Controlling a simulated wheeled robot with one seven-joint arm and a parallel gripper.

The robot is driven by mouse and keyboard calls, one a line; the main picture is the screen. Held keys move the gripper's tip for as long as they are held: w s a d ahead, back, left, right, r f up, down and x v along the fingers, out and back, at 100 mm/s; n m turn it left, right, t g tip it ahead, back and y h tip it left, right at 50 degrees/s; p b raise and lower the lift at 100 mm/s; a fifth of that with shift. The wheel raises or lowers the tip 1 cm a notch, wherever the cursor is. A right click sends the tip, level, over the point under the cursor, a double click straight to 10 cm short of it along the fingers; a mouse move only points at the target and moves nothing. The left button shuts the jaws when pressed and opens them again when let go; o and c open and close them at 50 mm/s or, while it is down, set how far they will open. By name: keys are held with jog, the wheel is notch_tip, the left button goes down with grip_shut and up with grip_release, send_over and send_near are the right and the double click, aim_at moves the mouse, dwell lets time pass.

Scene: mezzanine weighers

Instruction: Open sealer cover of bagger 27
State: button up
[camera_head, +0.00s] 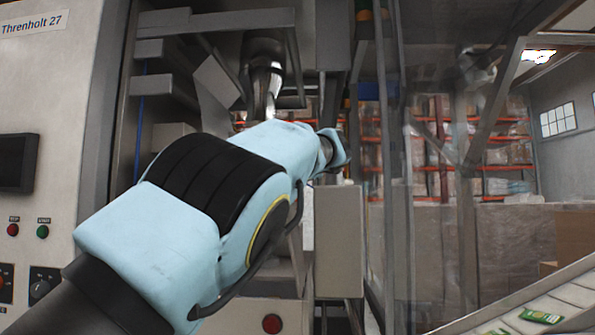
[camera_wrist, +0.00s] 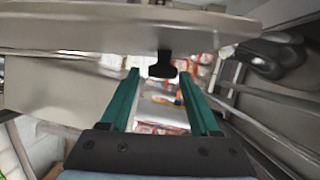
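Bagger 27 (camera_head: 85,105), a tall pale grey machine, stands at the left of the head view with the label "Threnholt 27" (camera_head: 34,24). In the wrist view a broad grey metal panel (camera_wrist: 90,32) crosses the top, and a short black T-shaped handle (camera_wrist: 162,68) hangs below its edge. I cannot tell for sure that this panel is the sealer cover. My gripper (camera_wrist: 159,74) is open, its two green fingers spread with the handle showing between their tips. Whether they touch it is unclear. In the head view my arm hides the gripper.
A control panel with a red button (camera_head: 12,229), a green button (camera_head: 42,231) and a dark screen (camera_head: 17,162) is at left. A grey box (camera_head: 339,242) stands right of my arm. Metal frame posts (camera_head: 386,150) and a conveyor with green packets (camera_head: 540,315) lie further right.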

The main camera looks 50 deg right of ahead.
jog(key=shift+o, duration=0.5)
jog(key=shift+r, duration=0.1)
jog(key=shift+a, duration=0.1)
jog(key=b+v, duration=0.6)
jog(key=v, duration=0.4)
jog(key=shift+s+a+b, duration=0.2)
jog(key=shift+s+b, duration=0.05)
jog(key=shift+b, duration=0.15)
